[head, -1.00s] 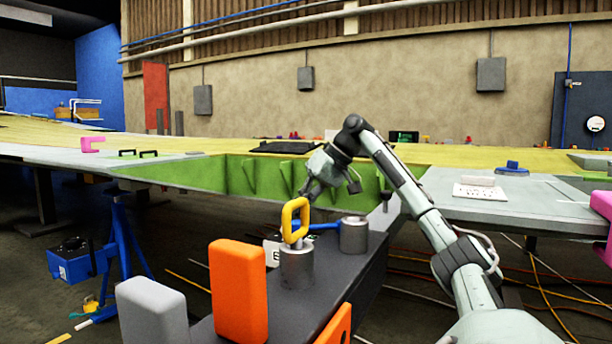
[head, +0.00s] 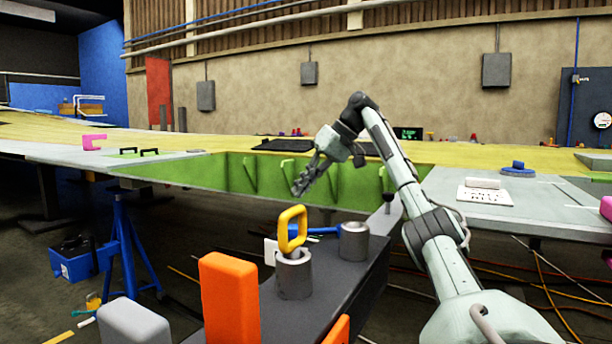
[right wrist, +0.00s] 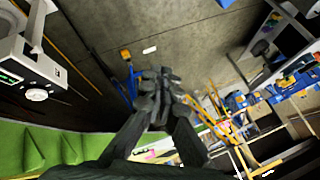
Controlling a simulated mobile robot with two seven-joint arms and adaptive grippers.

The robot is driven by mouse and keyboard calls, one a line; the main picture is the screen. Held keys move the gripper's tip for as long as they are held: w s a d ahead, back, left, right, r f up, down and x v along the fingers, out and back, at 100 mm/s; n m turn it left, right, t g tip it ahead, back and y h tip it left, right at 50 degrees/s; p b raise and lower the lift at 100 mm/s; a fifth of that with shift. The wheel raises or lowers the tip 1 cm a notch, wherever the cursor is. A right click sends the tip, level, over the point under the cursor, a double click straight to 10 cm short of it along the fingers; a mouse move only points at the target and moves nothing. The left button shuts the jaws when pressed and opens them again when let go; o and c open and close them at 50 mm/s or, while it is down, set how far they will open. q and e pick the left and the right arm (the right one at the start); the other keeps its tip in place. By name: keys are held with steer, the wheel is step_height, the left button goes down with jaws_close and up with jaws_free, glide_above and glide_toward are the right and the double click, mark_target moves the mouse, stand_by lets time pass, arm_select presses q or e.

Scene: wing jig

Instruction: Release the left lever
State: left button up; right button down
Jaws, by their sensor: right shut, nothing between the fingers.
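No part is plainly marked as the left lever. A yellow loop handle (head: 292,230) stands upright in a grey cylinder (head: 294,274) on a dark beam. A blue bar (head: 322,230) lies behind it, reaching toward a second grey cylinder (head: 354,240). A pink angled clamp (head: 93,142) sits on the wing panel at far left. My right gripper (head: 301,188) is above the yellow handle, apart from it, in front of the green wing edge. Its fingers (right wrist: 160,76) are together and empty in the right wrist view. My left gripper is out of view.
An orange block (head: 229,300) and a grey block (head: 134,322) stand at the near end of the beam (head: 330,284). The green-edged wing panel (head: 235,172) runs behind my right gripper. A blue stand (head: 122,245) is on the floor at left.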

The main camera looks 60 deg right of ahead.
steer(key=shift+d+r, duration=0.45)
steer(key=shift+r, duration=0.25)
steer(key=shift+d+r, duration=0.45)
steer(key=shift+r, duration=0.2)
